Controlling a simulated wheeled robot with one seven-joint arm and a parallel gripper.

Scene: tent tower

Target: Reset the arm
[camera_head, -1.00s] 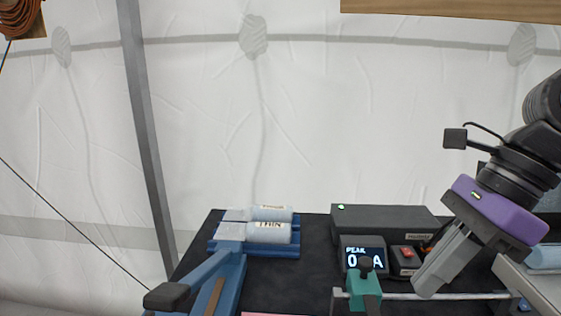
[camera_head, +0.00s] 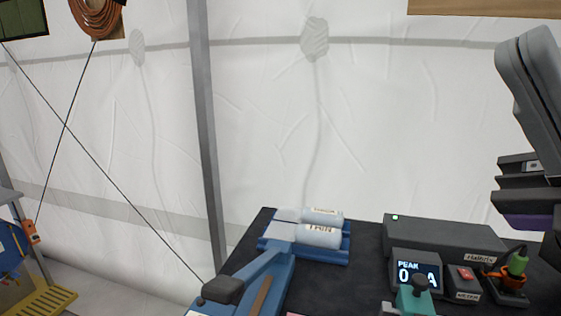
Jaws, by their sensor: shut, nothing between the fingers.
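My arm shows at the right edge, with a dark grey link raised high and dark wrist parts below it. The purple body of my gripper (camera_head: 527,221) is partly visible at the right edge, above the right end of the black bench. Its fingers cannot be made out clearly. My gripper is shut and I see nothing held in it.
Two pale labelled rolls (camera_head: 318,236) lie in a blue tray beside a blue lever tool (camera_head: 262,278). A black box (camera_head: 445,238), a PEAK display (camera_head: 417,273) and a red-switch unit (camera_head: 466,277) stand on the bench (camera_head: 340,287). White tent wall is behind.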

